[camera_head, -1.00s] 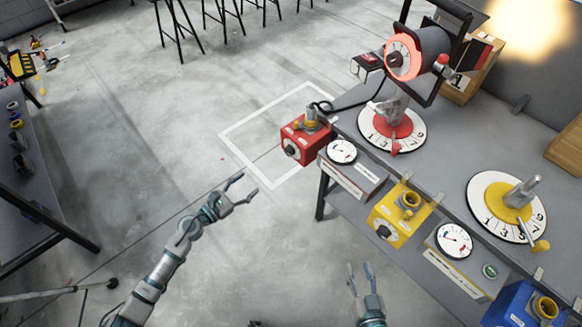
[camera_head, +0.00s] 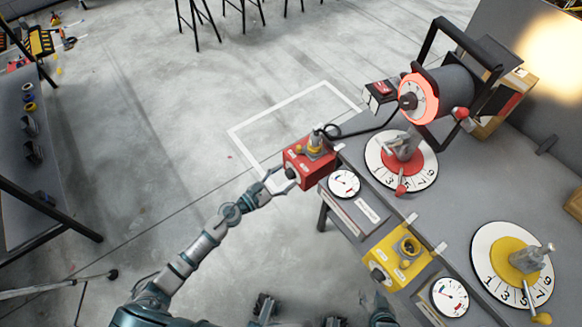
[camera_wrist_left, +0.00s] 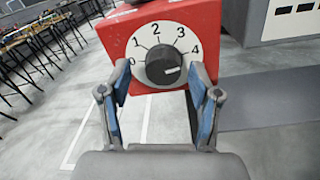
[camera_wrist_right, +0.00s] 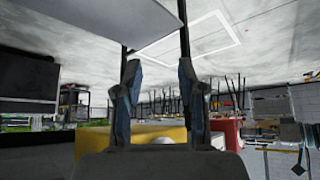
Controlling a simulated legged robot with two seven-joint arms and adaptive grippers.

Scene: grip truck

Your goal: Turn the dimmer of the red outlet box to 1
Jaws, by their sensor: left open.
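The red outlet box (camera_head: 312,168) hangs at the left end of the bench in the head view. Its black dimmer knob (camera_wrist_left: 163,68) faces the left wrist view on a white dial numbered 0 to 4. The knob's white mark points right, slightly below the 4. My left gripper (camera_head: 276,182) is open in front of the dial, its fingers (camera_wrist_left: 160,78) on either side of the knob's lower part. I cannot tell whether they touch it. My right gripper (camera_wrist_right: 160,62) is open and empty in the right wrist view.
A white gauge (camera_head: 344,183) sits right of the red box. A yellow outlet box (camera_head: 396,262) is nearer me on the bench edge.

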